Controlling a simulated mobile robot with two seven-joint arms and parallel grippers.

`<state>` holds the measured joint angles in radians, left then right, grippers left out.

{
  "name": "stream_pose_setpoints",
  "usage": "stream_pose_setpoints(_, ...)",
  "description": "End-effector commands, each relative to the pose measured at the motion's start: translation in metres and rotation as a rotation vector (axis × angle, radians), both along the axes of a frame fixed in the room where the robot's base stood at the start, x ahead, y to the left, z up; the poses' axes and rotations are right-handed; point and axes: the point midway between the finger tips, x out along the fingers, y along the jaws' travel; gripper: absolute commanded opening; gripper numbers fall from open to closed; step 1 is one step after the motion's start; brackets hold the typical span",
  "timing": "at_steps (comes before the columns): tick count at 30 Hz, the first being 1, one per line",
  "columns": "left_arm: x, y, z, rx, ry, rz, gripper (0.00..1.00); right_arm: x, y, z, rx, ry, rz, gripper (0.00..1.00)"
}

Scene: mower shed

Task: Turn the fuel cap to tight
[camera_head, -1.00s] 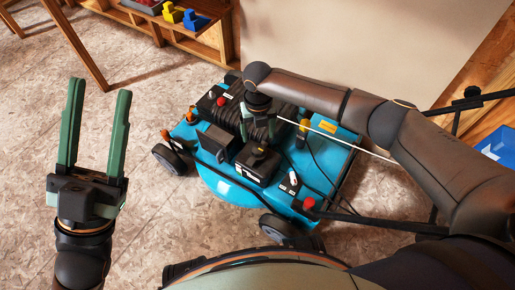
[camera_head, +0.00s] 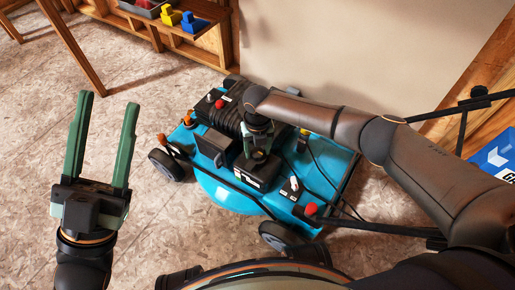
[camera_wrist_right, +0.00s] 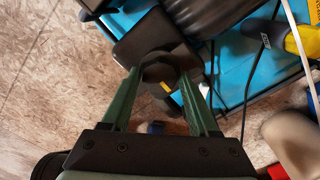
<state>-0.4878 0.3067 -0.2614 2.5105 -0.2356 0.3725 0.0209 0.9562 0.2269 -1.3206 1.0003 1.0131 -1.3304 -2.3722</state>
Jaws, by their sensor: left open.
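The fuel cap (camera_wrist_right: 160,66) is a dark knob on the black fuel tank of the blue mower. It shows in the right wrist view with a small yellow mark beside it. My right gripper (camera_wrist_right: 161,75) points down at it, one green finger on each side of the cap; I cannot tell if they touch it. In the head view the right gripper (camera_head: 259,152) stands over the black tank (camera_head: 247,178) and hides the cap. My left gripper (camera_head: 105,100) is open and empty, fingers up, to the left of the mower (camera_head: 225,194).
The mower has a red knob (camera_head: 311,209), a black engine cover (camera_head: 226,117) and cables near the tank. A wooden shelf (camera_head: 205,42) with coloured items stands at the back. A blue box (camera_head: 495,157) is at the right.

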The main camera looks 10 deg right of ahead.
Motion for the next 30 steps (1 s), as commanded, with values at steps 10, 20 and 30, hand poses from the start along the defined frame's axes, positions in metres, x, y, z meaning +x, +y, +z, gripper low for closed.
stream_pose_setpoints(10,0.000,0.000,0.000,-0.003,0.001,0.000,0.50,0.000,0.000,0.000,0.000,0.000,0.000,0.20)
stream_pose_setpoints(20,0.000,0.000,0.000,-0.003,0.001,0.000,0.50,0.000,0.000,0.000,0.000,0.000,-0.002,0.00)
stream_pose_setpoints(30,0.000,0.001,0.010,-0.009,0.001,-0.003,0.50,0.000,0.000,0.002,0.000,0.001,-0.108,0.00)
